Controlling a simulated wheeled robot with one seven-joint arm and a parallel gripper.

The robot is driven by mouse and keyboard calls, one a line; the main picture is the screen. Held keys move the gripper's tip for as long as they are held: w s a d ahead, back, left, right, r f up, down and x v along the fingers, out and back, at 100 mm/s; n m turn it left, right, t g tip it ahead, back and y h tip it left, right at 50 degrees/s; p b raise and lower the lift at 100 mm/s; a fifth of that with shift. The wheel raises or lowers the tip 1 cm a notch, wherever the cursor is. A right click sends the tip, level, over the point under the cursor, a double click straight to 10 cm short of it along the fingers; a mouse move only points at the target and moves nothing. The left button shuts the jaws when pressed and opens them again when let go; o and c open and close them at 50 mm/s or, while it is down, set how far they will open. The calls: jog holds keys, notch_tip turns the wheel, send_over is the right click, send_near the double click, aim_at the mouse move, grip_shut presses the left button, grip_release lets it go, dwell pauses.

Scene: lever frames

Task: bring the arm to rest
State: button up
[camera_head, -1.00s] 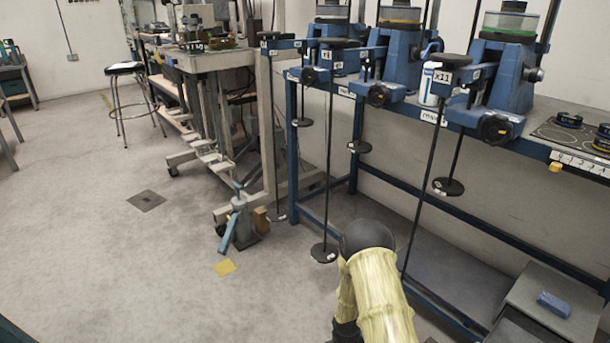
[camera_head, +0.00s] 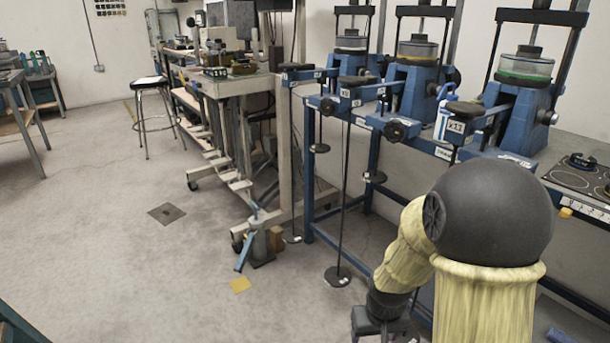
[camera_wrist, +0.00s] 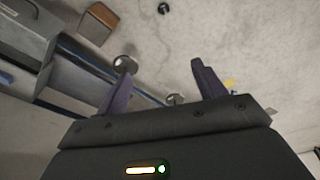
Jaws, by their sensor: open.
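My arm (camera_head: 490,215) stands folded at the lower right of the head view, its dark round joint raised in front of the blue bench. My gripper hangs at the bottom edge of the head view, and its fingers are cut off there. In the wrist view my gripper (camera_wrist: 160,90) shows two purple-grey fingers spread wide apart with nothing between them. Beyond the fingers lies the grey floor.
A blue-framed bench (camera_head: 318,190) with several lever machines (camera_head: 415,95) stands close on the right, weight rods hanging from it. A wheeled table (camera_head: 235,85) stands farther back. A stool (camera_head: 150,105) is at the left. The floor (camera_head: 110,250) at the left is clear.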

jog(key=s+r+m+p, duration=0.1)
jog(key=s+r+p, duration=0.3)
jog(key=s+r, duration=0.55)
notch_tip(320, 180, up, 38)
jog(key=w+p, duration=0.1)
jog(key=p, duration=3.5)
jog(key=shift+w+r+t, duration=0.2)
jog(key=shift+w+t, duration=0.1)
jog(key=shift+w, duration=0.05)
jog(key=shift+w, duration=0.1)
